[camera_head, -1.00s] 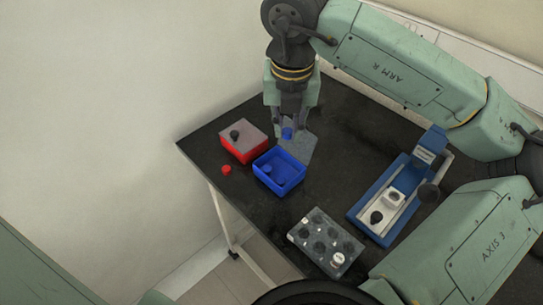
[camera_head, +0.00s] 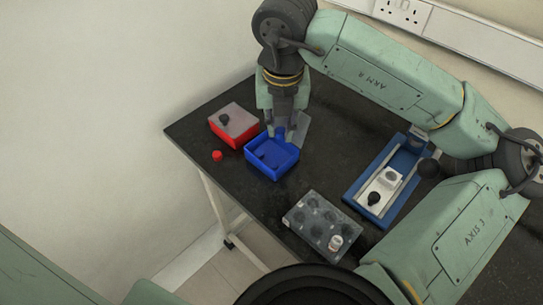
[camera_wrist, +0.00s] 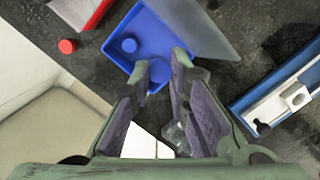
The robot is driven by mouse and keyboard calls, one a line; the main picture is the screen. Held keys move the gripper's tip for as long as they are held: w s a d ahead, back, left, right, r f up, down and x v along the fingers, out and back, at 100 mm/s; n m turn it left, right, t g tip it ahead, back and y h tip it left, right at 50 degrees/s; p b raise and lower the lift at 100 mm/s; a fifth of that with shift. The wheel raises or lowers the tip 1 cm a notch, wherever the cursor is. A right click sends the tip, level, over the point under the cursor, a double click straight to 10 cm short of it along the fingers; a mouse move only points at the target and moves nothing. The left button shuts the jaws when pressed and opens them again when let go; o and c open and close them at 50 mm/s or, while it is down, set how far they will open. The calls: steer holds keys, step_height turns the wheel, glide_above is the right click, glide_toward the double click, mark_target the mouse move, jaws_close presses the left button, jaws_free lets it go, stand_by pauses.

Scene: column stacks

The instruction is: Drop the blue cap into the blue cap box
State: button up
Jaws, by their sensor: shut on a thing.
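The blue cap (camera_head: 280,132) shows between the fingertips of my gripper (camera_head: 281,129) in the head view. My gripper is shut on it, above the back edge of the blue cap box (camera_head: 287,163). The box is an open blue tray on the dark table and also shows in the wrist view (camera_wrist: 170,27). In the wrist view my fingers (camera_wrist: 161,65) overlap the box's near edge, and the held cap is hard to make out there.
A red box (camera_head: 236,134) with a grey top and a black knob stands left of the blue box. A loose red cap (camera_head: 217,155) lies beside it. A grey rack (camera_head: 308,226) and a blue-and-white device (camera_head: 368,176) stand to the right. A grey flat piece (camera_wrist: 205,35) adjoins the blue box.

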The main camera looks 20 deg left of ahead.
steer(key=o, duration=0.7)
steer(key=shift+o, duration=0.2)
steer(key=shift+r, duration=0.15)
step_height(320, 180, up, 12)
steer(key=s, duration=0.1)
steer(key=shift+s+d, duration=0.3)
steer(key=shift+d, duration=0.1)
steer(key=shift+f, duration=0.25)
